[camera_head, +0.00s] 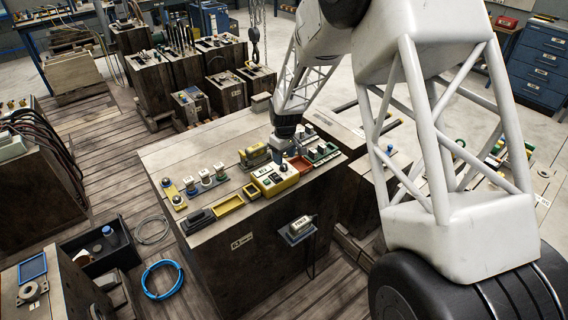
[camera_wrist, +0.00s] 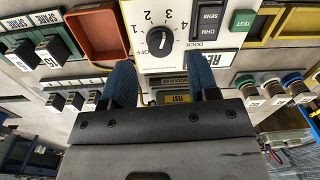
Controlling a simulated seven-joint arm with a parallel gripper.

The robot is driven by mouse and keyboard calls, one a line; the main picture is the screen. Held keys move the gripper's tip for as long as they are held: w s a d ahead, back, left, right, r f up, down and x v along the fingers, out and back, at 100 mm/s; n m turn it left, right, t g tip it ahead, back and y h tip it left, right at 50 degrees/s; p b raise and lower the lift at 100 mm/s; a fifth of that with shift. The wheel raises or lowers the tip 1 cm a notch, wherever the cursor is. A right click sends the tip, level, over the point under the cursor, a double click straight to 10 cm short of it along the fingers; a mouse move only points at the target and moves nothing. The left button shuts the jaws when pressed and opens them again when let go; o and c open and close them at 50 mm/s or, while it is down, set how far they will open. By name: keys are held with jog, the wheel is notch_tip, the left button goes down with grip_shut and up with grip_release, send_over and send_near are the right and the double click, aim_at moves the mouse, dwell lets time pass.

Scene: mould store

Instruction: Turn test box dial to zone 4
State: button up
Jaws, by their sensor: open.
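The test box (camera_head: 273,179) is a yellow box with a pale panel on the wooden block top, and its panel (camera_wrist: 157,62) fills the upper middle of the wrist view. Its round black dial (camera_wrist: 159,40) has 1, 2, 3 and 4 in an arc around it, with OFF lettering close by. I cannot tell for sure which mark the dial points to. My gripper (camera_wrist: 165,78) has two blue fingers spread apart, with nothing between them. The fingers are at the lower part of the panel, apart from the dial. In the head view my gripper (camera_head: 283,143) is just behind the test box.
An orange tray (camera_wrist: 97,35) and small labelled switches (camera_wrist: 75,101) are close by. White-topped knobs (camera_head: 205,177) stand on the block's left side.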

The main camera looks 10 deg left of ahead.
aim_at(284, 165)
jog(key=shift+f, duration=1.8)
jog(key=c, duration=0.9)
jog(key=shift+c, duration=0.2)
jog(key=shift+m, duration=0.3)
jog(key=m, duration=0.7)
jog(key=shift+s, duration=0.1)
